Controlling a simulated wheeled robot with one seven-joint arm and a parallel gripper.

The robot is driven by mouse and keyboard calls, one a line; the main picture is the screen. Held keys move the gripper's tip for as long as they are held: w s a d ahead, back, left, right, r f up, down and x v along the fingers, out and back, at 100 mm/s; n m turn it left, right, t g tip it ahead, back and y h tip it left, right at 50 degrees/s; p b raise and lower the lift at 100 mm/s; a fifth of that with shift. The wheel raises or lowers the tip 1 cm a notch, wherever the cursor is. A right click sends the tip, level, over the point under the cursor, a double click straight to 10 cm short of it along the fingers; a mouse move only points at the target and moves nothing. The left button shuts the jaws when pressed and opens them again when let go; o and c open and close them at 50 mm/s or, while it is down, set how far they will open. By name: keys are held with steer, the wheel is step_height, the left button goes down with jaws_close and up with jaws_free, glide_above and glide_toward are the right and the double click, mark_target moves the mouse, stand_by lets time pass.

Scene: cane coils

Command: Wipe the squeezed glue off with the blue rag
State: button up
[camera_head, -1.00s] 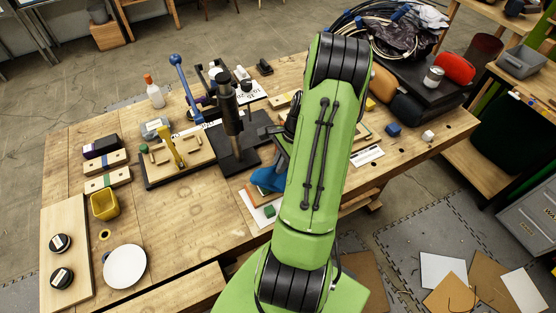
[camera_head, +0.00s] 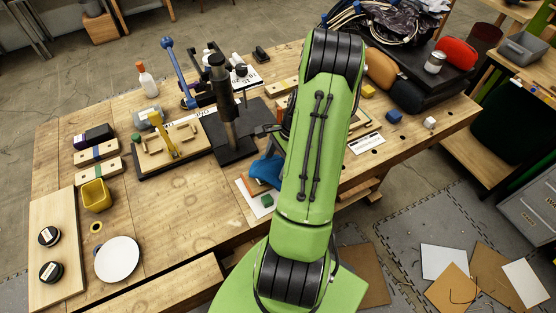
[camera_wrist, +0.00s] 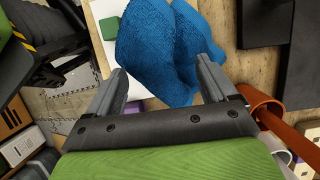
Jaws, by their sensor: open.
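The blue rag (camera_head: 264,172) lies crumpled beside my green arm, near the table's front edge. It fills the upper middle of the wrist view (camera_wrist: 165,45). My gripper (camera_wrist: 160,66) is open, its two fingers apart with the rag between and beyond their tips; I cannot tell whether they touch it. In the head view my arm hides most of the gripper. A wooden board with a yellow-handled clamp (camera_head: 165,138) stands left of a black press stand (camera_head: 232,140). A white bottle with an orange cap (camera_head: 146,78) stands behind. I cannot make out squeezed glue.
A green block (camera_head: 267,200) lies on a white sheet by the rag. A yellow cup (camera_head: 96,195), a white plate (camera_head: 117,260) and a board with dark discs (camera_head: 68,278) are at left. The table's front middle (camera_head: 185,220) is bare. An orange-brown tube (camera_wrist: 262,102) shows right of the gripper.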

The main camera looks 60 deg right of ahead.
mark_target(274, 177)
steer(key=shift+f, duration=0.1)
steer(key=shift+f+b, duration=1.5)
steer(key=shift+f, duration=0.5)
steer(key=shift+r, duration=0.1)
steer(key=shift+c, duration=0.5)
jaws_close()
steer(key=shift+r+p, duration=0.3)
steer(key=shift+r, duration=0.1)
steer(key=shift+r+p, duration=0.4)
steer(key=shift+r, duration=0.05)
